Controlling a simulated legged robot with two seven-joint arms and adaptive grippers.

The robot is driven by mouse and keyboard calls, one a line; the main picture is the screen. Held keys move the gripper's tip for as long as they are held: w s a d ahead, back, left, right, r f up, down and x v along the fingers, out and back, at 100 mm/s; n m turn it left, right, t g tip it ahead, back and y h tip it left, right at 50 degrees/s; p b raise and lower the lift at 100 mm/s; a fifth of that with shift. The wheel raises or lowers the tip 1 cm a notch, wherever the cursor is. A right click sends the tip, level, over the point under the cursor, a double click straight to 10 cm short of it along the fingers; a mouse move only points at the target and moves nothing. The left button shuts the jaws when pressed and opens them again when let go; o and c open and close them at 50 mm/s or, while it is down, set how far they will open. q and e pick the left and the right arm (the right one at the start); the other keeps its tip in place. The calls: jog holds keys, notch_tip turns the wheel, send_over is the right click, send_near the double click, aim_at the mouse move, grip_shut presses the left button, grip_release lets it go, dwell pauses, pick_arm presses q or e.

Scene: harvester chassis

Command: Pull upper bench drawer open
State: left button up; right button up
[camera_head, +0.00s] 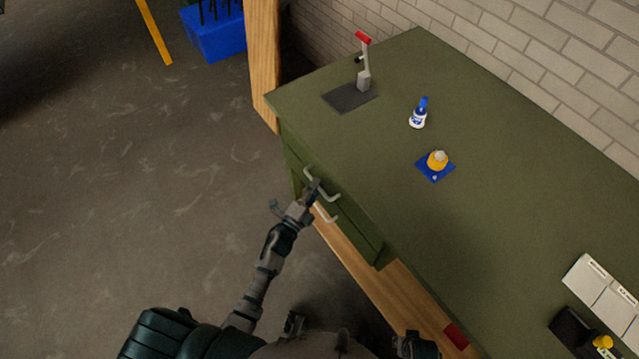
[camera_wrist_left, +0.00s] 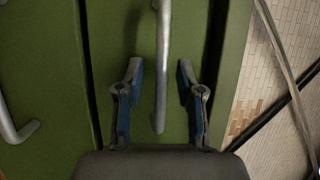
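The green workbench (camera_head: 345,125) has two drawers in its front face, each with a pale bar handle. The upper drawer's handle (camera_head: 331,197) is near the bench top, and the lower handle (camera_head: 327,215) is below it. My left gripper (camera_head: 310,192) is at the upper handle. In the left wrist view, the open fingers of the left gripper (camera_wrist_left: 160,82) stand on either side of the upper handle (camera_wrist_left: 162,65), with gaps visible. The lower handle (camera_wrist_left: 14,122) shows at the left edge. Both drawers look shut.
On the bench stand a red-handled lever (camera_head: 363,65), a white and blue bottle (camera_head: 418,114) and a yellow item on a blue pad (camera_head: 435,174). A wooden post (camera_head: 263,60) stands at the bench's far end.

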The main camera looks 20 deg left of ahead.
pick_arm(q)
jog(key=shift+w+a, duration=0.6)
jog(key=shift+w, duration=0.1)
jog(key=shift+d, duration=0.2)
jog(key=shift+d+r, duration=0.1)
jog(key=shift+d, duration=0.2)
jog(key=shift+c, duration=1.3)
jog(key=shift+d, duration=0.25)
jog(key=c, duration=0.4)
jog(key=shift+d, duration=0.1)
grip_shut()
jog(key=shift+s+a, duration=0.25)
jog(key=shift+a, duration=0.4)
jog(key=s+a+p, duration=0.3)
jog(key=s+a, duration=1.3)
jog(key=s, duration=0.5)
jog(key=shift+a+p, duration=0.15)
jog(key=shift+p, duration=0.15)
pick_arm(e)
notch_tip(320, 180, down, 9)
jog(key=s, duration=0.2)
jog(key=shift+s+a, duration=0.25)
jog(key=shift+a, duration=0.05)
